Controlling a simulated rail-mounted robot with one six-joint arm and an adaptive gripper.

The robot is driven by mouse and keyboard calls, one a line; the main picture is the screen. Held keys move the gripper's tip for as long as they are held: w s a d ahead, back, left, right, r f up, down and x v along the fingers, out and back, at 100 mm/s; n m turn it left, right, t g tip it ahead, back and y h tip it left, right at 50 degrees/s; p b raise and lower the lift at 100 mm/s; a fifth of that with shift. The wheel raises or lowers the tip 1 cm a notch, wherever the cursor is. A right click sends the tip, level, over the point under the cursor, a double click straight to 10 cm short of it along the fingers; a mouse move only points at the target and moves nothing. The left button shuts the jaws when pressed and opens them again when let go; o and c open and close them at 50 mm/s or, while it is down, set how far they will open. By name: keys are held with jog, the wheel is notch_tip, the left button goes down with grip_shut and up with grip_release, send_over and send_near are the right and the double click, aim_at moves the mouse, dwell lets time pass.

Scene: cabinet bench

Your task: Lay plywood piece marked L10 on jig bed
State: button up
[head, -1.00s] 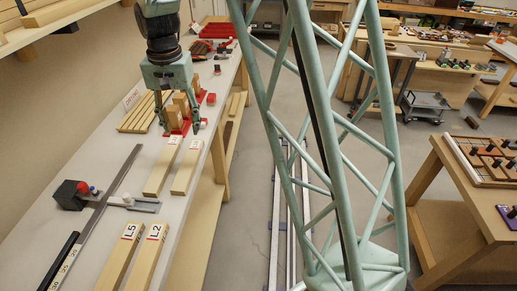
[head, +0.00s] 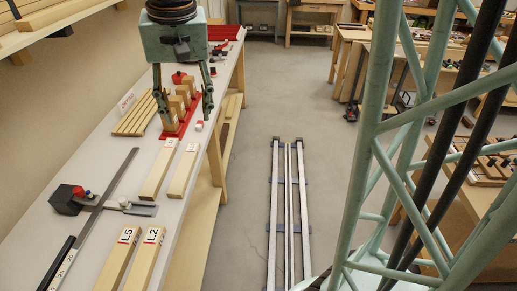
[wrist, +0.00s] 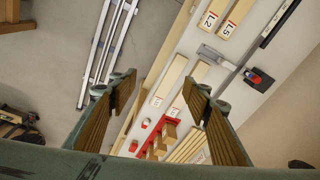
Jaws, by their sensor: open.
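Two pale wooden strips, the left strip (head: 157,173) and the right strip (head: 183,174), lie side by side on the bench; their labels are too small to read. Two larger strips marked L5 (head: 119,259) and L2 (head: 146,257) lie nearer. I cannot make out the mark L10 on any piece. A red fixture (head: 190,128) with upright wooden blocks stands beyond the unread strips; I cannot tell whether it is the jig bed. My gripper (head: 184,101) is open and empty above the bench near this fixture. In the wrist view its open fingers (wrist: 159,91) frame the unread strips.
A dark metal rule (head: 107,187) with a black stop block (head: 66,202) lies left of the strips. Several thin slats (head: 137,112) rest beside a small sign. Floor rails (head: 289,220) run right of the bench.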

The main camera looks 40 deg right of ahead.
jog(key=s+r+n+t, duration=0.1)
jog(key=s+r+n, duration=0.1)
jog(key=s, duration=1.2)
jog(key=s+r+n+t, duration=0.1)
jog(key=s+r, duration=0.4)
jog(key=s, duration=1)
jog(key=shift+n, duration=0.7)
jog(key=shift+o, duration=0.6)
jog(key=shift+w, duration=0.1)
